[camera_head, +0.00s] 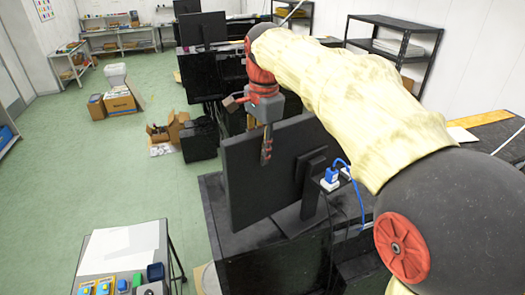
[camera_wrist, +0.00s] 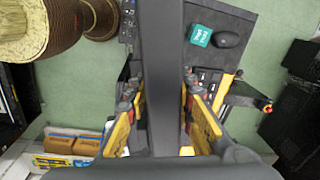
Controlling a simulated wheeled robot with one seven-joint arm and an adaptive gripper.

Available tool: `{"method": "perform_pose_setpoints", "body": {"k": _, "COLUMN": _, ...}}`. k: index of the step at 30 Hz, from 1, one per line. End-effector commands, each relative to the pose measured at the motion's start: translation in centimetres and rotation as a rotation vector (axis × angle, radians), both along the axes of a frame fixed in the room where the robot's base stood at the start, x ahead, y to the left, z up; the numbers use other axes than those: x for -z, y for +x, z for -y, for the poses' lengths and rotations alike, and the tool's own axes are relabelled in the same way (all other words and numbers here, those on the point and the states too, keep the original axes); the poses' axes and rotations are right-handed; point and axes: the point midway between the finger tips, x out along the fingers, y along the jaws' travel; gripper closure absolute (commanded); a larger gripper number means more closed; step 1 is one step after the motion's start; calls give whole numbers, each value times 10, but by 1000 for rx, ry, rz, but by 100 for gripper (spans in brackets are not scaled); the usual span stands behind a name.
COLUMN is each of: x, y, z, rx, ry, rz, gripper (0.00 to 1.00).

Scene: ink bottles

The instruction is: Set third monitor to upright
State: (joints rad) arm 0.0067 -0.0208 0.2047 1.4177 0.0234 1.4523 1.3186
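The nearest black monitor (camera_head: 270,185) stands on a dark desk, with its stand (camera_head: 312,185) on the right side. Its panel looks close to upright; I cannot tell its exact tilt. My gripper (camera_head: 266,150) is at its top edge, with a finger hanging down over the panel's right-hand face. In the wrist view, the monitor (camera_wrist: 166,70) is a dark bar running between the two yellow-padded fingers of my gripper (camera_wrist: 163,95). The fingers straddle it and look open, with a narrow gap at the left; contact on the right is unclear.
Two more monitors (camera_head: 202,28) (camera_head: 232,68) stand farther back. A blue cable and plug (camera_head: 331,178) lie beside the stand. A small table (camera_head: 125,245) with colored items is at the front left. Cardboard boxes (camera_head: 120,98) sit on the open green floor.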

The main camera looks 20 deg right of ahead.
Motion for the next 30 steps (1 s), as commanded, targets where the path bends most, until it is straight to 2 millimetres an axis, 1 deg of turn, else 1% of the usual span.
{"method": "perform_pose_setpoints", "body": {"k": 1, "x": -3, "y": 2, "z": -1, "rx": -1, "ry": 0, "rz": 10, "gripper": 75}}
{"method": "perform_pose_setpoints", "body": {"k": 9, "x": -1, "y": 1, "z": 0, "rx": -1, "ry": 0, "rz": 3, "gripper": 61}}
{"method": "perform_pose_setpoints", "body": {"k": 17, "x": -1, "y": 0, "z": 0, "rx": -1, "ry": -1, "rz": 1, "gripper": 61}}
{"method": "perform_pose_setpoints", "body": {"k": 20, "x": -6, "y": 0, "z": 0, "rx": -1, "ry": -1, "rz": 2, "gripper": 61}}
{"method": "perform_pose_setpoints", "body": {"k": 23, "x": -18, "y": -1, "z": 0, "rx": -1, "ry": 0, "rz": 3, "gripper": 61}}
{"method": "perform_pose_setpoints", "body": {"k": 26, "x": -36, "y": -2, "z": 1, "rx": -1, "ry": -1, "rz": 3, "gripper": 61}}
{"method": "perform_pose_setpoints", "body": {"k": 30, "x": -66, "y": -5, "z": 2, "rx": -1, "ry": -1, "rz": 5, "gripper": 61}}
